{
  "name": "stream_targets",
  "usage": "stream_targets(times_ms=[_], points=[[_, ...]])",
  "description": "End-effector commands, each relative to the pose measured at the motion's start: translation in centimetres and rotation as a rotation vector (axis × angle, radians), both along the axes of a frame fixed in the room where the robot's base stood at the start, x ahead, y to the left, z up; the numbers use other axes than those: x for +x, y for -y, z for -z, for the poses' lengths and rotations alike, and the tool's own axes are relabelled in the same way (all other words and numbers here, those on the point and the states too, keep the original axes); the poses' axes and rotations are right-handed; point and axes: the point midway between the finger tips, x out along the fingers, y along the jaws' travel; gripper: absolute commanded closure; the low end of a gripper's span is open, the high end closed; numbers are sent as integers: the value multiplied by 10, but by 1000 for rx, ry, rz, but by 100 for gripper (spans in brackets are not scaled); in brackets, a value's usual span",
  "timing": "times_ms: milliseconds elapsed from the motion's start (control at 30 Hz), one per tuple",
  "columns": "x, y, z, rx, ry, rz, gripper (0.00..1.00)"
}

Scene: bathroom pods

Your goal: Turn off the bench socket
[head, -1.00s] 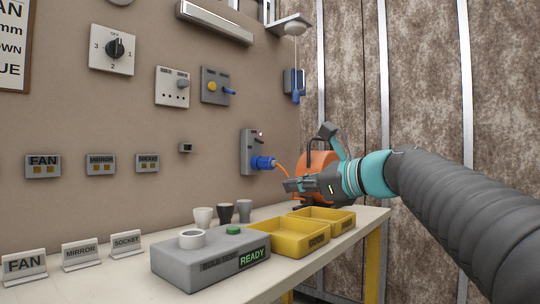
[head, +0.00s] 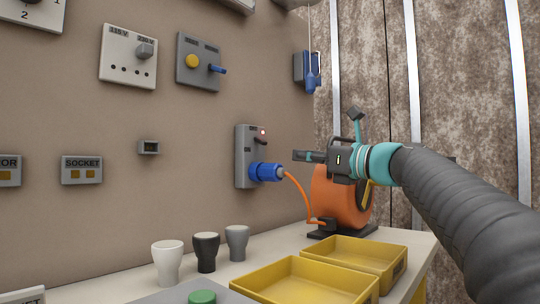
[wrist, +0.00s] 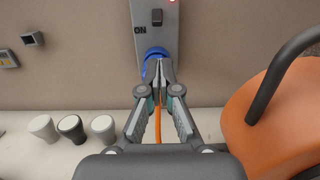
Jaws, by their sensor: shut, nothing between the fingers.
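The bench socket (head: 244,157) is a grey upright box on the wall above the bench. It has a dark switch (head: 261,141), a lit red lamp (head: 263,131) and an "ON" mark. A blue plug (head: 266,172) sits in its lower part, with an orange cable hanging from it. In the wrist view the switch (wrist: 156,17) is at the top, above the blue plug (wrist: 152,56). My gripper (head: 298,155) is shut and empty. It points at the socket from the right, apart from it. In the wrist view its fingertips (wrist: 160,64) overlap the plug.
An orange cable reel (head: 335,195) stands on the bench right beside my gripper. Yellow trays (head: 345,257) and several cups (head: 206,252) stand on the bench. A blue-handled switch (head: 312,70) is higher on the wall.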

Motion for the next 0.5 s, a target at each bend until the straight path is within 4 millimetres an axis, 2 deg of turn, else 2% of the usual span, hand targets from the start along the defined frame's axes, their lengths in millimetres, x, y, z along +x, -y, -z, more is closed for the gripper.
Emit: stream_targets(times_ms=[300, 500], points=[[1, 1, 0, 0, 1, 3, 100], [13, -15, -1, -1, 0, -1, 100]])
